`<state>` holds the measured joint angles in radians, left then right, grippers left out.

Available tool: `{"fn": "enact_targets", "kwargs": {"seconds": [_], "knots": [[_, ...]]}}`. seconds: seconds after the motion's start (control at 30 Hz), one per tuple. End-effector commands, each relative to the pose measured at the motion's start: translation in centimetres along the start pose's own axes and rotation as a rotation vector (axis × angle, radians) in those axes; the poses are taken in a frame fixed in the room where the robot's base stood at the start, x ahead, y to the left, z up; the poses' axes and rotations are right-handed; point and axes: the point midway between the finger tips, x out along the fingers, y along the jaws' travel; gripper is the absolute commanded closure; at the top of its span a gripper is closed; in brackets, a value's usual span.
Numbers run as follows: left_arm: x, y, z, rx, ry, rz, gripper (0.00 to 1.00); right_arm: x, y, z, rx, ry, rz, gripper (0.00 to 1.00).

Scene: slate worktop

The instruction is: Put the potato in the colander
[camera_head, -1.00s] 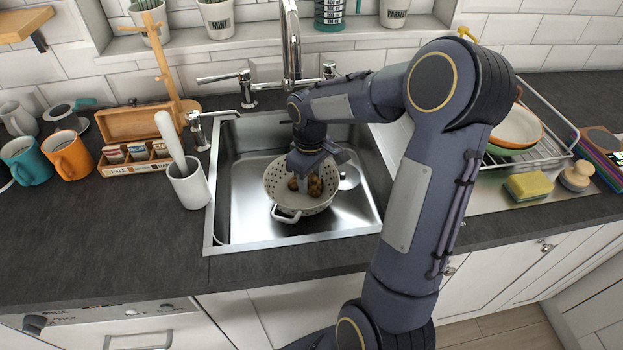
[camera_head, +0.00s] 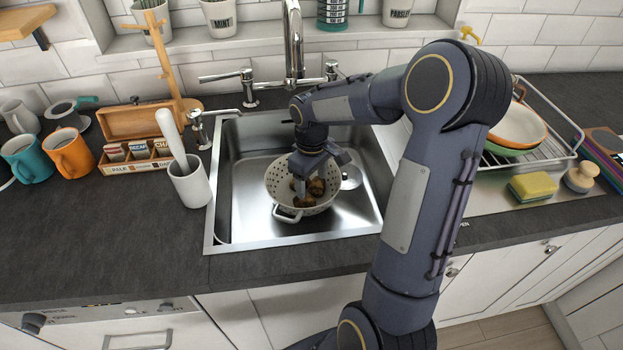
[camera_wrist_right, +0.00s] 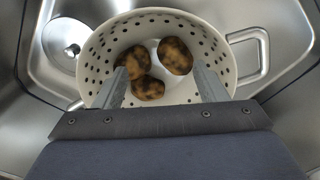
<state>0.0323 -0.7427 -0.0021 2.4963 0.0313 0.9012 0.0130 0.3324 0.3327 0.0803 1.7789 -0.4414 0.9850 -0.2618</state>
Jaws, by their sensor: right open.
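The white perforated colander (camera_head: 283,179) with two handles stands in the sink basin. In the right wrist view the colander (camera_wrist_right: 212,38) holds three brown, dark-mottled potatoes: one at left (camera_wrist_right: 133,61), one at right (camera_wrist_right: 175,56) and one nearer (camera_wrist_right: 148,88). From the head, the potatoes (camera_head: 317,186) are partly hidden by my right gripper. My right gripper (camera_head: 308,187) points down into the colander. Its fingers are spread apart in the wrist view (camera_wrist_right: 160,75), with nothing clamped between them. My left gripper is out of view.
The steel sink (camera_head: 235,220) surrounds the colander, with a tall faucet (camera_head: 293,45) behind. A white utensil pot (camera_head: 190,184) stands left of the sink. A dish rack (camera_head: 555,140) and sponge (camera_head: 532,187) are at right. The front-left worktop (camera_head: 110,235) is clear.

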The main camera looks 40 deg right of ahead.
Motion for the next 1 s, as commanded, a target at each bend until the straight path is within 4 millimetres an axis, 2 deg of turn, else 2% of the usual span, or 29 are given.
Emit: {"fn": "enact_targets", "kwargs": {"seconds": [0.17, 0.27, 0.57, 0.8, 1.0], "knots": [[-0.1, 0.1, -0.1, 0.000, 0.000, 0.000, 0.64, -1.6, 0.1, -0.1, 0.001, 0.004, 0.002, 0.35], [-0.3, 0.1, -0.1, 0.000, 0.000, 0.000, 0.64, -3.6, 0.0, -0.1, 0.001, 0.007, 0.002, 0.35], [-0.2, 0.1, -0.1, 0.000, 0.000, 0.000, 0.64, -9.2, -4.0, 3.0, -0.002, 0.006, 0.002, 0.35], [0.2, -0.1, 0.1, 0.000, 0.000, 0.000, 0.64, -11.3, -8.2, 6.1, -0.003, 0.004, 0.001, 0.35], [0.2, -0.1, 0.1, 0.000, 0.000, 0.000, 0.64, -12.6, -10.5, 7.8, -0.002, 0.002, 0.001, 0.35]]}}
